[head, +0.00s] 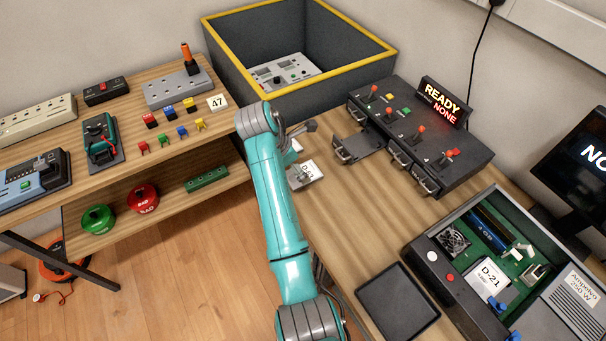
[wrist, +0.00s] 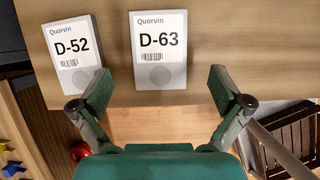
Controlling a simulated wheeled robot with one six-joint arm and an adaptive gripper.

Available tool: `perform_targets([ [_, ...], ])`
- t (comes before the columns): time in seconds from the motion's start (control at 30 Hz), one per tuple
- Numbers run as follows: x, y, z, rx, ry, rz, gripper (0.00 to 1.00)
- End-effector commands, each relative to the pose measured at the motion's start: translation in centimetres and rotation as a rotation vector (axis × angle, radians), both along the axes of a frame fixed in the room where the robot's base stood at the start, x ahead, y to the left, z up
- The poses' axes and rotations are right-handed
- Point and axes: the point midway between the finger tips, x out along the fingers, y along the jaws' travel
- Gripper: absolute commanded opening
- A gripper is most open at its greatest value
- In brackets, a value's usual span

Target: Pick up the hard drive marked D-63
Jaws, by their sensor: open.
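The hard drive marked D-63 (wrist: 158,70) lies flat on the wooden table in the wrist view, a light grey block with a white Quorvin label. The D-52 drive (wrist: 80,76) lies just left of it, tilted slightly, with a narrow strip of table between them. My gripper (wrist: 160,88) is open and empty; its fingers appear on either side of D-63's near end, the left one over D-52's lower right corner. In the head view my arm partly hides this spot; one labelled drive (head: 310,172) shows there, its number unclear.
An open computer case (head: 470,208) with a D-21 drive (head: 488,278) stands at right. A black tray (head: 398,303) lies near the front. A dark test dock (head: 437,150) and display reading READY NONE (head: 440,103) stand behind. A yellow-rimmed bin (head: 345,75) is at the back.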

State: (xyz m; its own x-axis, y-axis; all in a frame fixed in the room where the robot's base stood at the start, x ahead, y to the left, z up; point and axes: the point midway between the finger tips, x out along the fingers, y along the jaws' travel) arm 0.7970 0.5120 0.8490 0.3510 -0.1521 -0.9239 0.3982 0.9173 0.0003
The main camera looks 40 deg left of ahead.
Motion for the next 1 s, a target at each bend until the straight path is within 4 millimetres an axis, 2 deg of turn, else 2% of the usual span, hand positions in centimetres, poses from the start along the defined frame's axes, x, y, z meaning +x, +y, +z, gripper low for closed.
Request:
perform_targets([
  [0.1, 0.5, -0.2, -1.8, -0.002, 0.002, -0.002, 1.0],
  [0.23, 1.1, -0.4, -3.2, -0.001, 0.0, 0.0, 1.0],
  [0.57, 1.3, -0.5, -3.8, -0.001, 0.0, 0.0, 1.0],
  [0.67, 1.3, -0.5, -3.8, -0.001, 0.0, 0.0, 0.78],
  [0.8, 1.3, -0.5, -3.8, -0.001, 0.0, 0.0, 0.42],
  [0.87, 1.3, -0.5, -3.8, -0.001, 0.0, 0.0, 0.29],
  [1.0, 1.3, -0.5, -3.8, 0.0, 0.0, 0.0, 0.29],
])
